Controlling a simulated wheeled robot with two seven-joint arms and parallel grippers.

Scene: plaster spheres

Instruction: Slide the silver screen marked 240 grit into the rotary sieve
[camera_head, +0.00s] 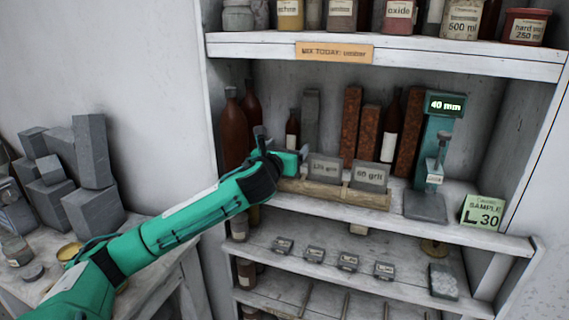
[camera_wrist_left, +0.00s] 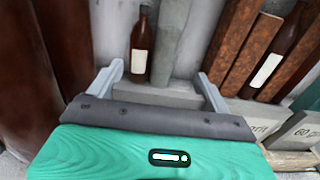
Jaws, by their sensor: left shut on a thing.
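My left gripper (camera_head: 283,145) is at the left end of a wooden rack (camera_head: 335,193) on the middle shelf. In the left wrist view, its two pale fingers (camera_wrist_left: 160,82) are shut on the sides of a grey screen (camera_wrist_left: 155,96). The marking on this screen is hidden, and I cannot tell whether it still rests in the rack. A grey screen that seems to read 120 grit (camera_head: 325,169) and one marked 60 grit (camera_head: 369,176) stand to its right in the rack. No rotary sieve can be made out. My right gripper is not in view.
Brown bottles (camera_head: 234,128) stand close to the left of the gripper, with rusty upright blocks (camera_head: 352,125) behind the rack. A teal gauge reading 40 mm (camera_head: 444,104) and a green sample card (camera_head: 482,213) stand at right. Grey blocks (camera_head: 93,150) crowd the left table.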

